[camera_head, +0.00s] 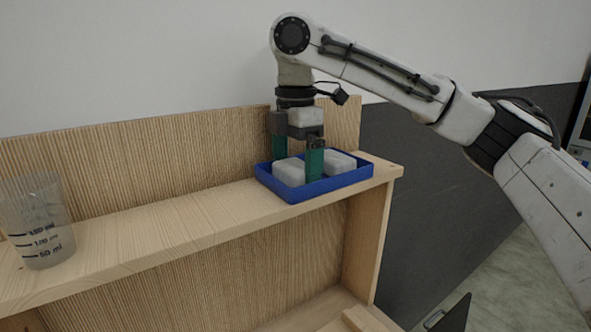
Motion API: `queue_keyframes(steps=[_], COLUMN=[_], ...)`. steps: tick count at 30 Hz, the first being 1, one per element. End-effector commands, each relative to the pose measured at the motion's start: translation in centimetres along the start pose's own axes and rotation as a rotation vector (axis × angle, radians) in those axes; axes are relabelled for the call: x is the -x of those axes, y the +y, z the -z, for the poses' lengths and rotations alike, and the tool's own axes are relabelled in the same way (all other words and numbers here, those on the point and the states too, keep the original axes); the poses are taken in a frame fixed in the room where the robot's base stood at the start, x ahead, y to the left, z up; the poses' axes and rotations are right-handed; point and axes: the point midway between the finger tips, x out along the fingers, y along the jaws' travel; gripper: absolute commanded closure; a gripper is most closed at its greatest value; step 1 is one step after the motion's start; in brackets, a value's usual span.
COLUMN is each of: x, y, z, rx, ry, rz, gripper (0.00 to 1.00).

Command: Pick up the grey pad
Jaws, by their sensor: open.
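Two light grey, rounded pads lie in a shallow blue tray (318,188) near the right end of the wooden shelf. The left grey pad (289,173) is at my gripper, and the right grey pad (341,161) lies just right of it. My gripper (297,170) points down into the tray with its green fingers apart. One finger is behind the left pad and the other is at its right side, between the two pads. I cannot tell whether either finger touches a pad. The lower end of the rear finger is hidden behind the left pad.
A clear measuring cup (40,225) with dark markings stands at the shelf's left end. The wooden shelf (160,225) is bare between the cup and tray. A wooden back panel (150,155) rises close behind the tray. The shelf's right edge is just beyond the tray.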

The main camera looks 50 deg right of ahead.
Motion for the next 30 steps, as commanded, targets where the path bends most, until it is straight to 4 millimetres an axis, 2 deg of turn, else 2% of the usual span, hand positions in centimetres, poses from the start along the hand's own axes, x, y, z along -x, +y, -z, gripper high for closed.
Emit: queue_keyframes(steps=[8, 19, 30], x=[-0.63, -0.6, -0.18], y=[0.0, 0.0, 0.03], z=[0.05, 0.04, 0.04], rx=[0.001, 0.0, 0.0], ry=[0.001, 0.001, 0.0], rz=[-0.001, -0.001, -0.001], gripper=[0.0, 0.35, 0.35])
